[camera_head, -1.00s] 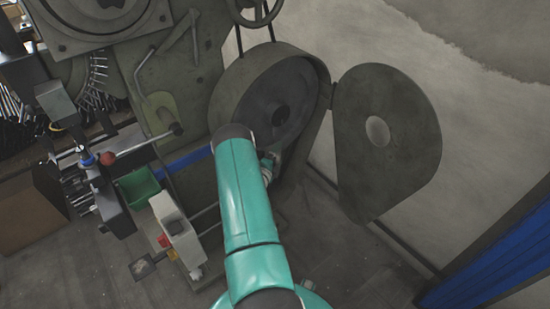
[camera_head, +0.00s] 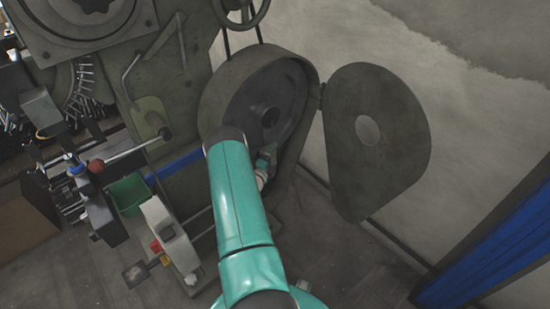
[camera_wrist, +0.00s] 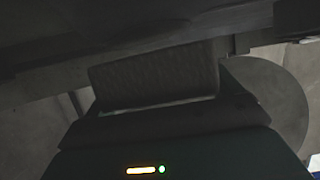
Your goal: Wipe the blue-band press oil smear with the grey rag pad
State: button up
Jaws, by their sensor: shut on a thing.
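My gripper (camera_wrist: 165,110) is at the lower middle of the wrist view, dark and in shadow. It is shut on the grey rag pad (camera_wrist: 153,73), a flat grey-brown block held up in front of a dark surface. I cannot tell whether the pad touches that surface. In the head view my teal arm reaches to the press (camera_head: 212,105), by its open round wheel housing, and hides my gripper and the pad. A blue strip (camera_head: 182,163) shows low beside the press; I cannot tell whether it is the blue band. I cannot make out an oil smear.
The housing's open cover (camera_head: 375,165) hangs to the right of the wheel. A red-knobbed lever (camera_head: 97,165), a green bin (camera_head: 133,192) and a pale switch box (camera_head: 170,233) are at the left. A blue post (camera_head: 495,250) stands at the right. Floor shows between.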

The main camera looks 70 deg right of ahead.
jog(key=shift+w+a+r, duration=0.1)
jog(key=shift+w+a, duration=0.15)
jog(key=shift+w, duration=0.2)
jog(key=shift+w+a+r, duration=0.1)
jog(key=shift+w+a, duration=0.15)
jog(key=shift+w, duration=0.2)
jog(key=a, duration=0.1)
jog(key=w+a, duration=0.1)
jog(key=a, duration=0.1)
jog(key=shift+w+a+f, duration=0.2)
jog(key=shift+w+a, duration=0.05)
jog(key=shift+a, duration=0.1)
